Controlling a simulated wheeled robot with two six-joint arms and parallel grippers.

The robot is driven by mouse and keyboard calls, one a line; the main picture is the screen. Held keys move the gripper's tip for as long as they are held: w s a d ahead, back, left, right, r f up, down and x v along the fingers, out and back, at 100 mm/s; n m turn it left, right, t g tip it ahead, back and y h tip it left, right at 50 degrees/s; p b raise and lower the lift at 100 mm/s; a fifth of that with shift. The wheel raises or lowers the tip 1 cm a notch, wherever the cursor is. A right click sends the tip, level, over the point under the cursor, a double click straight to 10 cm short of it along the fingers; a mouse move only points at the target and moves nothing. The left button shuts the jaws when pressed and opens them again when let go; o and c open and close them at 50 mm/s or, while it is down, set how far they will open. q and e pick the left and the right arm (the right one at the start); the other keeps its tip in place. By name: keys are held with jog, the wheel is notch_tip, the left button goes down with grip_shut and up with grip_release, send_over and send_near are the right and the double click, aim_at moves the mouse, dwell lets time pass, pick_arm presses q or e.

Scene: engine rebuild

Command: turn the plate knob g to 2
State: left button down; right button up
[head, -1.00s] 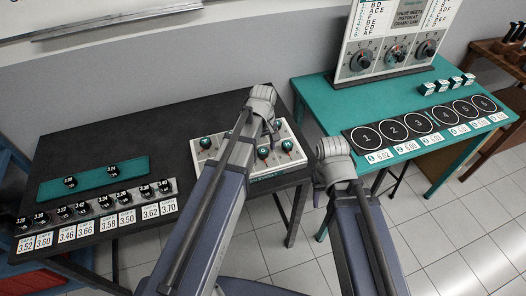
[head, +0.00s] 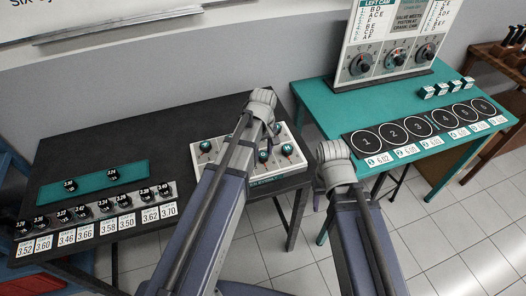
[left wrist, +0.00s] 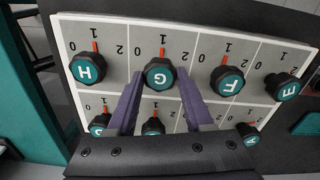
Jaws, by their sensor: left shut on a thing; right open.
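The knob plate (head: 211,177) is a pale panel on the dark table, partly hidden by my left arm in the head view. In the left wrist view it (left wrist: 208,47) carries two rows of dark knobs with teal caps. Knob G (left wrist: 160,74) is in the upper row between knobs H (left wrist: 87,69) and F (left wrist: 227,80); its red mark lines up with 1. My left gripper (left wrist: 160,88) is shut on knob G, one finger on each side. In the head view its fingers are largely hidden. My right gripper (head: 333,160) is open, apart from both tables' objects; its fingertips are hard to see.
The dark table (head: 110,155) also holds a teal strip (head: 94,187) and a row of black parts with number cards at left. A teal table (head: 312,93) at right holds a dial board (head: 385,40), a black strip of numbered circles (head: 378,142) and small boxes.

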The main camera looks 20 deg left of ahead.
pick_arm(q)
jog(key=shift+m, duration=0.3)
jog(key=m, duration=0.5)
jog(key=shift+m, duration=0.3)
jog(key=m, duration=0.5)
jog(key=shift+m, duration=0.4)
jog(key=shift+c, duration=1.5)
grip_release()
